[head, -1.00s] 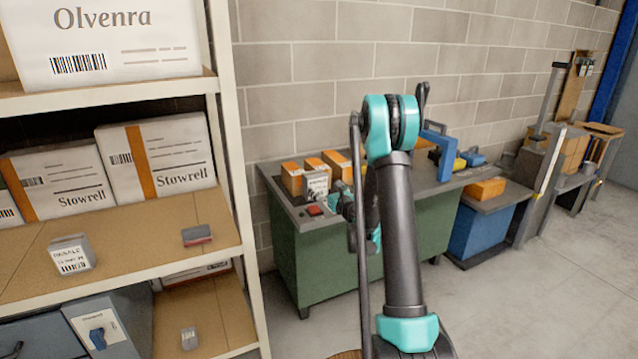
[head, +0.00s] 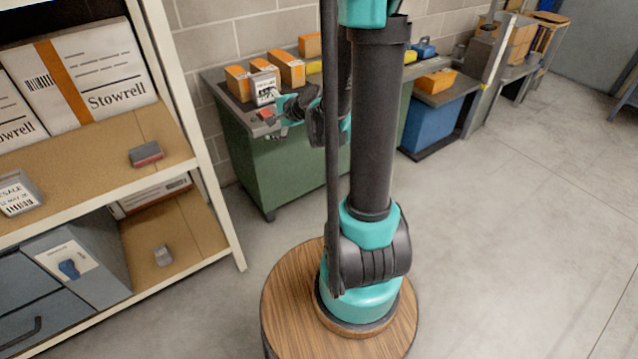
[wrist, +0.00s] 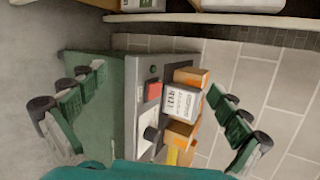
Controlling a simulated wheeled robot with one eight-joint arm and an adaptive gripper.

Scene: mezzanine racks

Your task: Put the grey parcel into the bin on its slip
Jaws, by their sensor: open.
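A small grey parcel with a white printed slip (head: 265,88) stands on the green cabinet's top, in front of orange boxes. It also shows in the wrist view (wrist: 183,101), between orange boxes. The slip's print is too small to read. My gripper (head: 290,106) is just right of the parcel in the head view, apart from it. In the wrist view my gripper's fingers (wrist: 156,85) are spread wide with nothing between them. Another grey parcel with a printed slip (head: 18,194) lies on the shelf at left. I cannot tell which bin a slip names.
The green cabinet (head: 285,170) carries several orange boxes (head: 290,68) and a red button (wrist: 154,91). The shelf rack (head: 195,140) at left holds Stowrell cartons (head: 98,70), a grey-red box (head: 146,154) and a small grey item (head: 162,255). A blue bin (head: 432,122) stands right. Floor at right is clear.

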